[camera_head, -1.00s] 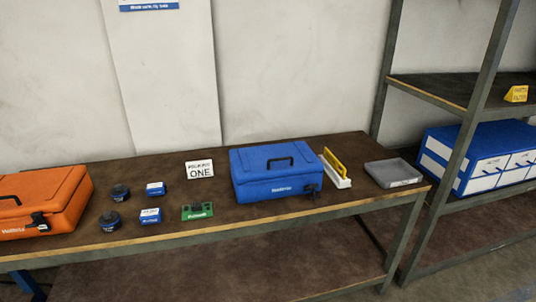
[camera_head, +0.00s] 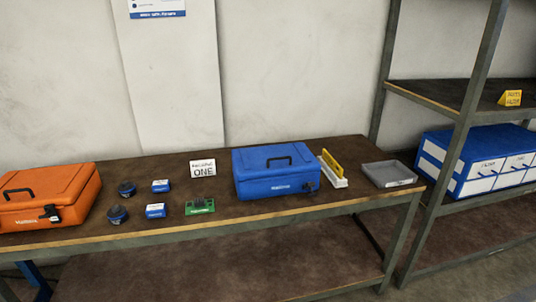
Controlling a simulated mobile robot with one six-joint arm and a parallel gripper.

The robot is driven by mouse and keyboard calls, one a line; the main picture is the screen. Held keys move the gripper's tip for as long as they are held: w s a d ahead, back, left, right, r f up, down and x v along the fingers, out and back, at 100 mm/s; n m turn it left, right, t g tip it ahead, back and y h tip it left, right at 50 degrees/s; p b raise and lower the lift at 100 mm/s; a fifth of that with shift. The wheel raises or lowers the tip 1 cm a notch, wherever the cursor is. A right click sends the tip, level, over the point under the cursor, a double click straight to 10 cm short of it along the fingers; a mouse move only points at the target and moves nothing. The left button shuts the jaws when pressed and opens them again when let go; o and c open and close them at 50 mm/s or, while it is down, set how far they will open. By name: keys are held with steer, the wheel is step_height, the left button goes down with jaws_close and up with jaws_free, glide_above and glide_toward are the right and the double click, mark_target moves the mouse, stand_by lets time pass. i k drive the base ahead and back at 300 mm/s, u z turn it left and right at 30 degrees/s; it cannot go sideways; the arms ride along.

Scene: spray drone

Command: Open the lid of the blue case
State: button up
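The blue case (camera_head: 275,175) stands on the brown workbench (camera_head: 240,212), right of the middle of the view. Its lid is closed. A black handle (camera_head: 279,161) lies on the top of the lid, and a dark latch (camera_head: 311,186) shows at the right of its front face. My gripper is not in view, and nothing touches the case.
An orange case (camera_head: 45,193) stands at the bench's left. Small round and boxy items, a green part (camera_head: 200,206) and a sign (camera_head: 203,168) lie between the cases. A yellow-and-white item (camera_head: 333,168) and grey tray (camera_head: 388,173) are right of the blue case. A shelf rack (camera_head: 455,150) stands right.

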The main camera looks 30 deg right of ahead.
mark_target(279, 161)
steer(key=u, duration=0.15)
steer(key=k, duration=1.1)
steer(key=z, duration=0.65)
steer(key=i, duration=1.1)
steer(key=u, duration=0.05)
